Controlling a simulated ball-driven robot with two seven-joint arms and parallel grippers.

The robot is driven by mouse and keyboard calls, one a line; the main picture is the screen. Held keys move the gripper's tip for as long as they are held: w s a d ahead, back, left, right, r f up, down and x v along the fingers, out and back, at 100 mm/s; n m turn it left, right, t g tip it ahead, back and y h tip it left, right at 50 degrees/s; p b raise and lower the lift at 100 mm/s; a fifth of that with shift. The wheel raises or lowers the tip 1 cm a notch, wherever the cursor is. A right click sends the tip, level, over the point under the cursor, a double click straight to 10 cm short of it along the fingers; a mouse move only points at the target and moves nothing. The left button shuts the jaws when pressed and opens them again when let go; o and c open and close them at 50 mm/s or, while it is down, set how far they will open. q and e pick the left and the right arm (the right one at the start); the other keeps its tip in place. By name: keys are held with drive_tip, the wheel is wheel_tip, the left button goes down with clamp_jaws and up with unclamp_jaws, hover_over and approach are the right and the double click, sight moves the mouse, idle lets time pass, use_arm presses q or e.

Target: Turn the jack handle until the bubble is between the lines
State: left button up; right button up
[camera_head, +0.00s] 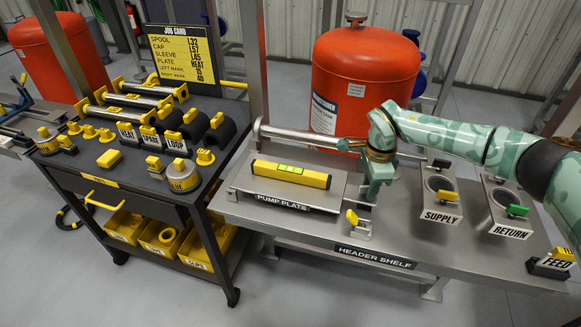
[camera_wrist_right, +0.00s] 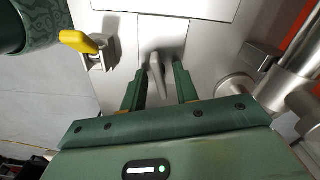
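A yellow level (camera_head: 291,174) with a green vial lies on the pump plate (camera_head: 245,190); the bubble and its lines are too small to tell apart. In the right wrist view a grey lever (camera_wrist_right: 156,70), which looks like the jack handle, stands between the fingers of my right gripper (camera_wrist_right: 159,88). The fingers are apart, with a gap showing beside the lever. In the head view my right gripper (camera_head: 374,185) points down at the plate's right end and hides the lever. My left gripper is not in view.
A bracket with a yellow knob (camera_head: 352,217) stands just in front of my right gripper. A steel pipe (camera_head: 310,135) runs behind the plate, before a red tank (camera_head: 365,75). Supply (camera_head: 441,190) and return (camera_head: 508,208) fittings stand right. A parts cart (camera_head: 125,185) stands left.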

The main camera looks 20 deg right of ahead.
drive_tip(key=shift+r+p, duration=2.45)
drive_tip(key=shift+r, duration=0.95)
drive_tip(key=shift+f, duration=0.1)
drive_tip(key=shift+r+n+p, duration=0.3)
drive_tip(key=shift+n+p, duration=0.05)
drive_tip(key=shift+n, duration=0.45)
drive_tip(key=shift+r+n+p, duration=0.2)
drive_tip(key=shift+n+p, duration=0.1)
drive_tip(key=shift+n, duration=0.8)
drive_tip(key=shift+f, duration=0.1)
